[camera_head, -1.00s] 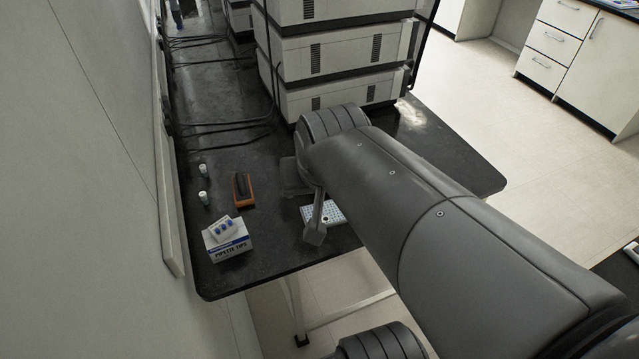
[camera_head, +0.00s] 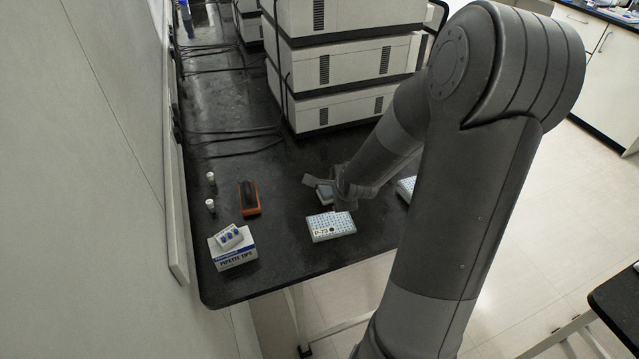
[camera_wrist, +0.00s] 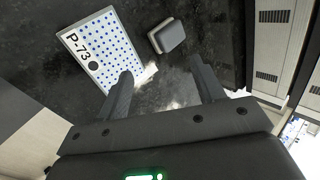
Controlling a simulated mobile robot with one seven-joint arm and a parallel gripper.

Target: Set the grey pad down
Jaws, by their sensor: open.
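The grey pad (camera_wrist: 168,36), a small rounded block with a lighter rim, lies on the dark bench top in the wrist view. It is beyond my fingertips and apart from them. In the head view, the pad (camera_head: 325,196) is partly hidden by my gripper (camera_head: 341,190). In the wrist view my gripper (camera_wrist: 161,69) is open, its two fingers well apart with nothing between them. A white rack with blue dots, marked P-73 (camera_wrist: 95,50), lies left of the pad. The rack also shows in the head view (camera_head: 331,226), nearer the bench's front edge.
An orange and black block (camera_head: 249,198), a pipette tips box (camera_head: 232,250) and two small vials stand on the left. Stacked white instruments (camera_head: 345,60) with cables fill the back. Another rack (camera_head: 406,188) is partly hidden by my arm. Bare bench lies between the orange block and P-73.

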